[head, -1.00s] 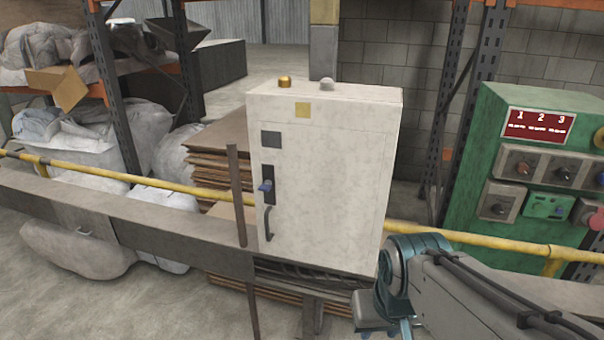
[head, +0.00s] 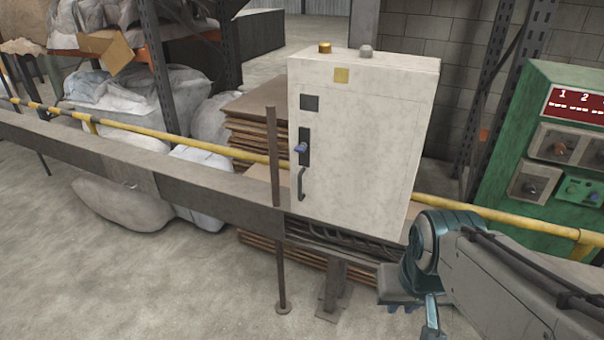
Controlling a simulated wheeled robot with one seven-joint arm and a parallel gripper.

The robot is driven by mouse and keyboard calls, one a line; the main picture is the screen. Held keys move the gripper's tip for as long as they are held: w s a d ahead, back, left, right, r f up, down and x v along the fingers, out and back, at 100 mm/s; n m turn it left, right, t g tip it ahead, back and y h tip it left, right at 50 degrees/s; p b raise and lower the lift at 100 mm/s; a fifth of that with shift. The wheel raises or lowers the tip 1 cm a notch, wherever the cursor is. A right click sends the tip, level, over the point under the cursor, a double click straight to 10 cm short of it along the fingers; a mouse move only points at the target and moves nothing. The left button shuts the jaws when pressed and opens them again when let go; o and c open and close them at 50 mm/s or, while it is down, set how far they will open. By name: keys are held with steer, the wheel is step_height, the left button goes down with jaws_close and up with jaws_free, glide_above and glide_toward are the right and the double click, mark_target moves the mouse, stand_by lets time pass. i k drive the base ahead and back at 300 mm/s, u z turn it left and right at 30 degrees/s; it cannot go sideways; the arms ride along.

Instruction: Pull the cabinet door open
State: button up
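The white cabinet (head: 372,150) stands upright in the middle of the head view, and its door (head: 360,165) looks closed. A dark curved handle (head: 301,184) is low on the door's left side. Above the handle is a dark latch plate with a blue knob (head: 300,148). My arm comes in from the lower right. Its end, with my gripper (head: 405,307), is below and right of the cabinet, apart from the handle. The fingers are small and mostly hidden by the wrist, so their opening does not show.
A yellow rail (head: 215,146) and a grey beam (head: 150,167) run across at the cabinet's base. A thin brown post (head: 274,150) stands just left of the handle. A green control panel (head: 535,165) is at right. Concrete floor (head: 180,285) in front is clear.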

mark_target(364, 127)
steer(key=z, duration=0.4)
steer(key=k, duration=0.1)
steer(key=u, duration=0.7)
steer(key=i, duration=0.95)
steer(key=z, duration=0.35)
